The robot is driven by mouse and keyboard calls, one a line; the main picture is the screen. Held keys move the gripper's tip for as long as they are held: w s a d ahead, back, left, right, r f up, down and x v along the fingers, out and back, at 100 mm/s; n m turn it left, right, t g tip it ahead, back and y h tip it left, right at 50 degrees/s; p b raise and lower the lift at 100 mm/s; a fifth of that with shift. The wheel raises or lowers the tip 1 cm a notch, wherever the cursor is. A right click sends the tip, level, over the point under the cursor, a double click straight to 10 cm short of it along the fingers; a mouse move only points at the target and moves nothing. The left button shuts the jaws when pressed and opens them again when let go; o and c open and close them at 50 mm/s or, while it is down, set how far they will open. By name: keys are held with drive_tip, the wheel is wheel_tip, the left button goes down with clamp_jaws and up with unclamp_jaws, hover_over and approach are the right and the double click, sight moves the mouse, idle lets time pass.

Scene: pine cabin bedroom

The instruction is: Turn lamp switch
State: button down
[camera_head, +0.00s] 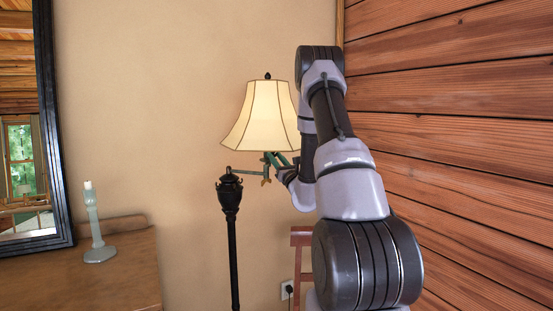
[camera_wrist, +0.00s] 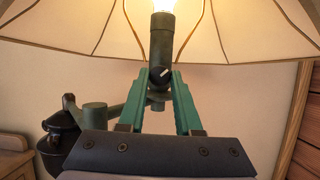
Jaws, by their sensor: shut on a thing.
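A floor lamp with a cream shade (camera_head: 262,115) and a dark ornate post (camera_head: 230,196) stands near the wall. Its shade also fills the top of the wrist view (camera_wrist: 90,30), where the bulb (camera_wrist: 163,5) glows. Under the bulb is a dark green socket (camera_wrist: 161,45) with a small dark round switch (camera_wrist: 160,75) bearing a pale mark. My gripper (camera_wrist: 161,73) has its two green fingers on either side of the switch, shut on it. In the head view my gripper (camera_head: 272,158) is below the shade, partly hidden by my arm.
A wooden dresser (camera_head: 110,270) with a candlestick (camera_head: 97,240) is at the left, below a black-framed mirror (camera_head: 60,125). A plank wall (camera_head: 460,130) stands close to my arm on the right. A reddish wooden chair (camera_head: 300,238) and a wall outlet (camera_head: 287,290) are behind my arm.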

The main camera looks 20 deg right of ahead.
drive_tip(key=m+h, duration=0.1)
drive_tip(key=m, duration=0.2)
drive_tip(key=m+h, duration=0.2)
drive_tip(key=shift+a+m, duration=0.15)
drive_tip(key=shift+m, duration=0.25)
drive_tip(key=m+h, duration=0.1)
drive_tip(key=m, duration=0.1)
drive_tip(key=m+g+h, duration=0.1)
drive_tip(key=m, duration=0.2)
drive_tip(key=shift+a+h, duration=0.1)
drive_tip(key=shift+h, duration=0.3)
drive_tip(key=m+g+h, duration=0.1)
drive_tip(key=m, duration=0.3)
drive_tip(key=m+g+h, duration=0.1)
drive_tip(key=m+g, duration=0.1)
drive_tip(key=m, duration=0.2)
drive_tip(key=shift+a+r, duration=0.15)
drive_tip(key=shift+r, duration=0.05)
drive_tip(key=shift+m+g, duration=0.3)
drive_tip(key=shift+m, duration=0.1)
drive_tip(key=c, duration=0.9)
unclamp_jaws()
drive_tip(key=shift+s, duration=0.1)
